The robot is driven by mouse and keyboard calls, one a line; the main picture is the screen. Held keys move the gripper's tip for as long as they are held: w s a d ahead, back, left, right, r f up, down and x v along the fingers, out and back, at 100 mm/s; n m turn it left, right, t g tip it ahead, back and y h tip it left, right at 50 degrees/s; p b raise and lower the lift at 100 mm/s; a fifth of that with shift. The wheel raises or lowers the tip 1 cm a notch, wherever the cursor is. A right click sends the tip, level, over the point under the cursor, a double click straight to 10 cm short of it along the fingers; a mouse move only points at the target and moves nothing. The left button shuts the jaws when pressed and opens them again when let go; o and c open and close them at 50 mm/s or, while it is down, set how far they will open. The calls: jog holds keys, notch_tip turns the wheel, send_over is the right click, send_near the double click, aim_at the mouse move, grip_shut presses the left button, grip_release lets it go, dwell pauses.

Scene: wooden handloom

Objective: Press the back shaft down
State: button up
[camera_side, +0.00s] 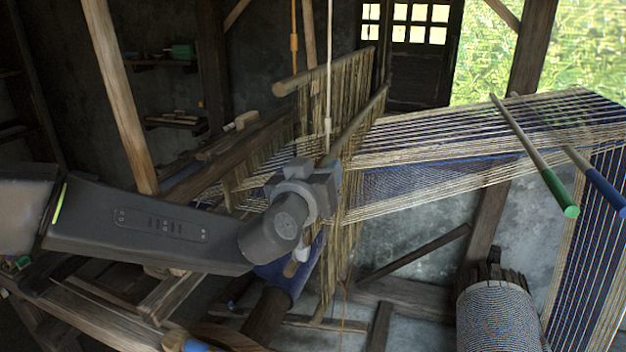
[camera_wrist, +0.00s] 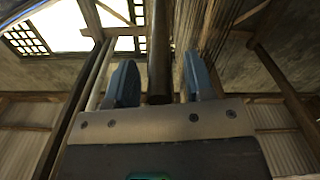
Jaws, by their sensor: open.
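Two wooden shafts carry hanging heddles in the side view. One shaft (camera_side: 322,73) sits higher and to the left. The other shaft (camera_side: 362,121) sits lower and to the right, towards the long warp; it looks like the back shaft. My gripper (camera_side: 318,180) is at the near end of this lower shaft, close to the heddles; contact cannot be told. In the wrist view my gripper (camera_wrist: 160,82) has its two blue fingers wide apart. A dark rod (camera_wrist: 160,45) shows between them, and I cannot tell which shaft it is.
Warp threads (camera_side: 470,130) stretch right from the heddles. A green-tipped rod (camera_side: 540,165) and a blue-tipped rod (camera_side: 595,180) cross them. Cords hang from above to the shafts. A blue cloth roll (camera_side: 290,275) lies below my gripper. A slanted wooden post (camera_side: 120,95) stands at left.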

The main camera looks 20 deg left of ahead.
jog(key=s, duration=1.3)
jog(key=shift+s, duration=0.35)
jog(key=s+a+r+m+g+h, duration=0.3)
jog(key=a+g+h, duration=0.15)
jog(key=a, duration=0.55)
jog(key=s+a+f+g+y, duration=0.2)
jog(key=s+a+f+g, duration=0.2)
jog(key=s+a, duration=0.4)
jog(key=s+a+f+g+y, duration=0.2)
jog(key=s+a+f+g, duration=0.2)
jog(key=s+a, duration=0.5)
jog(key=shift+s+f+n, duration=0.4)
jog(key=shift+f, duration=0.25)
jog(key=shift+y, duration=0.25)
